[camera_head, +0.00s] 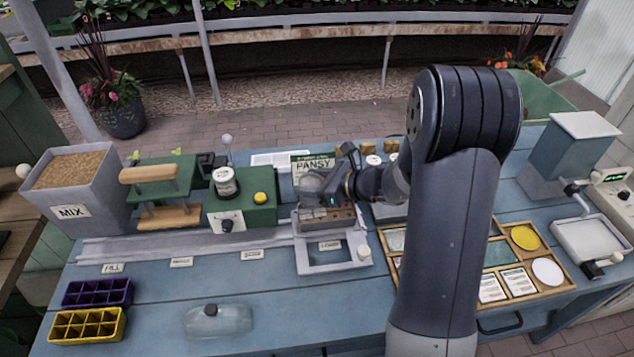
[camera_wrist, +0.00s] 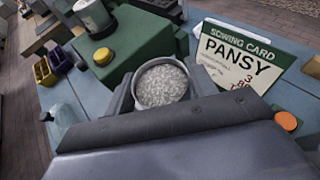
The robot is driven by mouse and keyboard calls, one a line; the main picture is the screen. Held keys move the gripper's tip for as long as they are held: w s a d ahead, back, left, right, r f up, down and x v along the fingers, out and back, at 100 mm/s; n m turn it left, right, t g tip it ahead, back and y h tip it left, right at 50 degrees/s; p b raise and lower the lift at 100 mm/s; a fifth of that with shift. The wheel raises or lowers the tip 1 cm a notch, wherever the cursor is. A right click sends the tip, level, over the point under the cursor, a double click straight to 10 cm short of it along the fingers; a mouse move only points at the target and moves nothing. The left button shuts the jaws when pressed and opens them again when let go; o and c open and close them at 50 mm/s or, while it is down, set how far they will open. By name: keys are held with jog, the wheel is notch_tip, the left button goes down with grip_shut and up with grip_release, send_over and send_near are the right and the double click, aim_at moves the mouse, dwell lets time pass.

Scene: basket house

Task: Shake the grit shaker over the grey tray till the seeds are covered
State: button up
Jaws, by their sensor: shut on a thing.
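My gripper (camera_head: 338,190) is shut on the grit shaker (camera_head: 312,181), a round cup full of pale grains. In the wrist view the shaker (camera_wrist: 162,84) sits between the dark fingers, its round grainy face towards the camera. In the head view my gripper and the shaker are above the station labelled COVER. The grey tray (camera_head: 299,226) is under them, with a brown surface partly showing. The shaker and gripper hide its back part, so I cannot tell how far the seeds are covered. No falling grit is visible.
The sowing card (camera_head: 314,166) stands behind my gripper. A green dispenser (camera_head: 240,208) with a yellow knob is to the left. A purple cell tray (camera_head: 98,292), a yellow cell tray (camera_head: 87,326) and a clear dome (camera_head: 218,320) lie at front left. A wooden organiser (camera_head: 565,270) is at right.

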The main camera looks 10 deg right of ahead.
jog(key=shift+a, duration=0.45)
jog(key=d, duration=1.2)
jog(key=shift+b, duration=0.4)
dwell(3.7)
jog(key=shift+r, duration=0.1)
jog(key=shift+r+p, duration=2.25)
jog(key=shift+r, duration=0.65)
